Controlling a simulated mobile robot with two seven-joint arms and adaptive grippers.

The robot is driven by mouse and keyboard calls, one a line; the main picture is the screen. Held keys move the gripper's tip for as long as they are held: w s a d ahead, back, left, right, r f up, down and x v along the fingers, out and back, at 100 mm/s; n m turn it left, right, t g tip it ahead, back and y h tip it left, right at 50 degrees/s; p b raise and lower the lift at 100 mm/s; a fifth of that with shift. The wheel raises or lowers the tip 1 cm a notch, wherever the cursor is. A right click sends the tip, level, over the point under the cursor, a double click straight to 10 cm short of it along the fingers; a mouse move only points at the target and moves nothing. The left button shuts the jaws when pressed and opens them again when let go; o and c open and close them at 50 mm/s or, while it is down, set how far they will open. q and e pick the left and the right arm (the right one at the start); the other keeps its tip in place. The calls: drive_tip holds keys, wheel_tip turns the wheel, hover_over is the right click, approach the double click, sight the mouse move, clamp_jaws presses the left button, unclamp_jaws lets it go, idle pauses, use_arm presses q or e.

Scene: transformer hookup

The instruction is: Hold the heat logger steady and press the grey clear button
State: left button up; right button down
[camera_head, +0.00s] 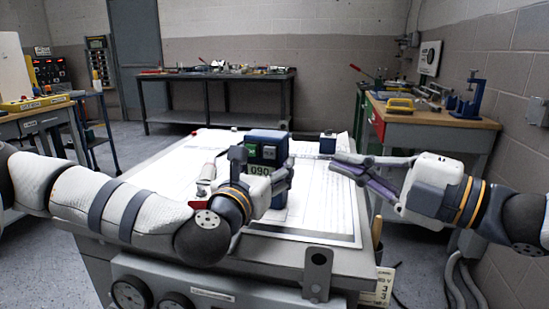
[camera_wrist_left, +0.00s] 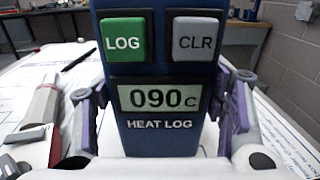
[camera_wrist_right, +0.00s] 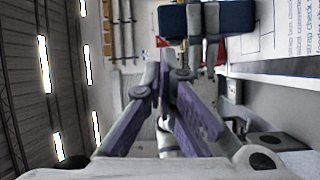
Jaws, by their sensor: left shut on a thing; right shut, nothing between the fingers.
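The heat logger (camera_head: 267,147) is a dark blue upright box on the paper-covered bench top. In the left wrist view, its face (camera_wrist_left: 160,76) shows a green LOG button (camera_wrist_left: 124,38), a grey CLR button (camera_wrist_left: 197,39) and a display (camera_wrist_left: 160,97) reading 090 C. My left gripper (camera_head: 263,168) is shut around the logger, with a finger on each side. Its purple-padded fingers also flank the logger in the left wrist view (camera_wrist_left: 162,108). My right gripper (camera_head: 345,166) is shut and empty, to the right of the logger and apart from it. Its closed fingers show in the right wrist view (camera_wrist_right: 165,75).
A pale handheld tool (camera_head: 207,174) lies left of the logger. White sheets (camera_head: 320,215) cover the top. A wooden workbench (camera_head: 440,116) with a blue vise (camera_head: 470,100) is at right.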

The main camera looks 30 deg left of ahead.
sight(270, 153)
drive_tip(key=shift+s+a+f+n+g, duration=0.25)
drive_tip(key=shift+s+a+n+g, duration=0.25)
drive_tip(key=shift+s+n, duration=0.15)
drive_tip(key=shift+s+a+f+n+g, duration=0.2)
drive_tip(key=shift+s+a+n+g, duration=0.3)
drive_tip(key=shift+s+n, duration=0.1)
drive_tip(key=w+a, duration=0.1)
drive_tip(key=a, duration=0.9)
